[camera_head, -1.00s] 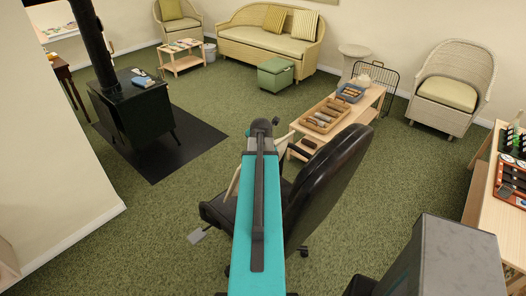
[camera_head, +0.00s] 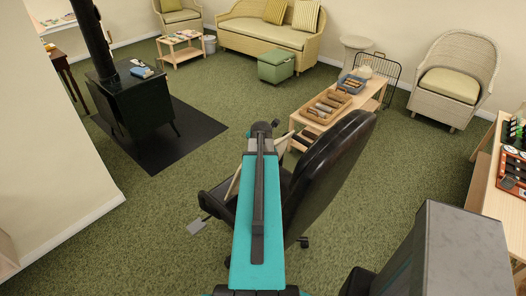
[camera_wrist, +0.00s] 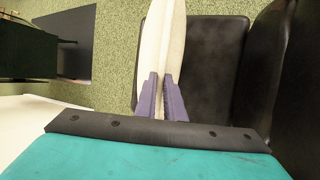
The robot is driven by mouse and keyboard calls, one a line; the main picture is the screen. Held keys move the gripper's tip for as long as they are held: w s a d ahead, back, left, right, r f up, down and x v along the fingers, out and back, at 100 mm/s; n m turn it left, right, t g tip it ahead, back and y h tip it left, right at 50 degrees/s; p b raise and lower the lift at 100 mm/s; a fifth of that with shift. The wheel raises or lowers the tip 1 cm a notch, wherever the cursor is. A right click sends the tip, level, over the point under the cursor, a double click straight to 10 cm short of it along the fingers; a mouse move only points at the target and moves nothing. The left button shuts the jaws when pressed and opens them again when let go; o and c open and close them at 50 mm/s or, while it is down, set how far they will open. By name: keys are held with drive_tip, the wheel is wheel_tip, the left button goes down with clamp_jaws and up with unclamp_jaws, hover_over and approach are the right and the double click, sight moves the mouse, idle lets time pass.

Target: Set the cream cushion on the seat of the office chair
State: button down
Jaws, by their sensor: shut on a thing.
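My gripper (camera_wrist: 161,80) is shut on the cream cushion (camera_wrist: 162,38), whose two pale faces bulge on either side of the fingers in the wrist view. The cushion is held on edge. In the head view my teal arm hides the gripper and most of the cushion; a pale sliver shows left of the arm (camera_head: 233,186). The black office chair (camera_head: 330,165) stands just right of my arm, its backrest tilted toward the right. Its dark seat (camera_wrist: 212,72) lies beside and beyond the cushion in the wrist view. I cannot tell whether cushion and seat touch.
A low wooden table (camera_head: 309,120) with trays stands beyond the chair. A black stove (camera_head: 139,103) is at the left, and a wicker armchair (camera_head: 451,84) and a side table (camera_head: 507,200) are at the right. Green carpet is open between stove and chair.

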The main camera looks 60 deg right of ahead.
drive_tip(key=c, duration=1.8)
unclamp_jaws()
drive_tip(key=shift+o, duration=0.2)
drive_tip(key=shift+a+r, duration=0.1)
drive_tip(key=shift+b+v, duration=0.4)
drive_tip(key=shift+v, duration=0.4)
drive_tip(key=b+v, duration=0.3)
drive_tip(key=v, duration=0.6)
drive_tip(key=shift+b, duration=0.4)
drive_tip(key=r+b, duration=0.1)
drive_tip(key=b, duration=0.2)
drive_tip(key=shift+s+a+r, duration=0.1)
drive_tip(key=shift+s+a, duration=0.05)
